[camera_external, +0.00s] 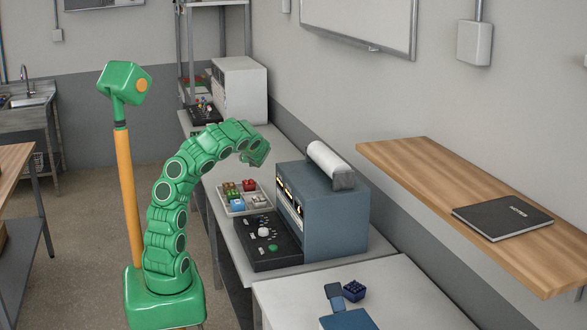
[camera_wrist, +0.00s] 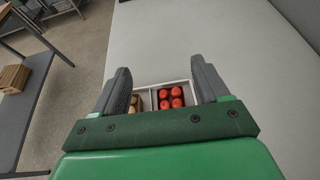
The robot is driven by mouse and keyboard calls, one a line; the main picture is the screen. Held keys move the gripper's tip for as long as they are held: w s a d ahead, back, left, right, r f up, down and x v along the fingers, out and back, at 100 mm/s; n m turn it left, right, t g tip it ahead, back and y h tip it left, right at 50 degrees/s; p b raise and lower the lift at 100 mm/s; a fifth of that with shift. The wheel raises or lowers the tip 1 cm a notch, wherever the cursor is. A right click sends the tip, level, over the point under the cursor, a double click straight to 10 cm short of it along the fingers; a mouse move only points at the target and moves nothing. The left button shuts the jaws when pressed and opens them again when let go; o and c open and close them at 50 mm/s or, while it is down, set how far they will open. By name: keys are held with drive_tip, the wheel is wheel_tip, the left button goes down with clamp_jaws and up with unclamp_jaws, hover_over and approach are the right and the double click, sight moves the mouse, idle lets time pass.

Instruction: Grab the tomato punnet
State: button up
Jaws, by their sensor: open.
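The tomato punnet (camera_wrist: 171,98), with several round red tomatoes, sits in a compartment of a white divided tray in the wrist view. It appears as a small red item (camera_external: 249,185) at the back right of the tray (camera_external: 236,206) in the external view. My gripper (camera_wrist: 160,66) is open and empty. Its two grey fingers stand wide apart, with the punnet showing between them, nearer the right finger. In the external view my gripper (camera_external: 257,152) hangs above the tray, clear of it. My gripper body hides the tray's near part in the wrist view.
Tan items (camera_wrist: 134,101) fill the compartment left of the tomatoes. A blue-grey machine (camera_external: 335,215) with a roll on top stands right of the tray, and a black control panel (camera_external: 268,243) in front.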

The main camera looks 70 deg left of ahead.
sight(254, 181)
wheel_tip(254, 181, down, 14)
drive_tip(key=shift+r, duration=0.25)
drive_tip(key=shift+x, duration=2.5)
drive_tip(key=shift+r, duration=0.1)
drive_tip(key=c, duration=0.8)
drive_tip(key=shift+o, duration=0.2)
drive_tip(key=shift+r, duration=0.1)
